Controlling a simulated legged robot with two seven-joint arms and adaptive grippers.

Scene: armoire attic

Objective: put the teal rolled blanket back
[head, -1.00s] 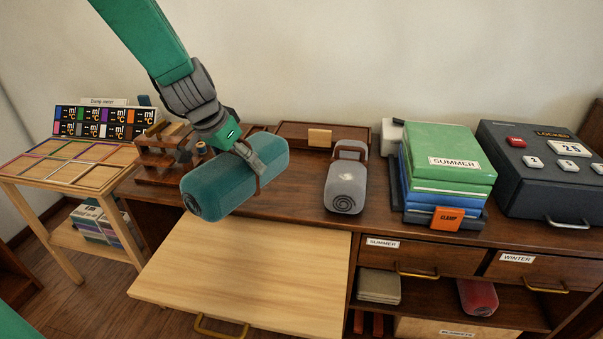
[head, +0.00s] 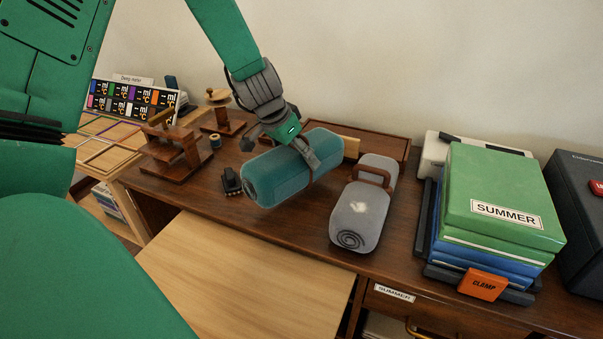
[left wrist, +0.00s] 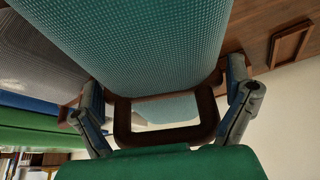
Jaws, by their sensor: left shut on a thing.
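The teal rolled blanket (head: 290,168) lies lengthwise over the wooden desk top, its spiral end toward the front left. My left gripper (head: 308,150) is above it and shut on its brown strap handle. In the left wrist view the two fingers (left wrist: 165,112) sit either side of the handle (left wrist: 165,132), with the teal fabric (left wrist: 130,45) filling the top. I cannot tell whether the blanket touches the desk. A grey rolled blanket (head: 362,210) with a brown handle lies close to its right. My right gripper is not in view.
A green and blue stack (head: 505,195) labelled SUMMER with an orange clamp stands on the right. A brown wooden stand (head: 178,150) and a small dark object (head: 231,182) are on the left. A pale pull-out board (head: 240,275) is in front. A shallow wooden tray (head: 385,143) lies behind.

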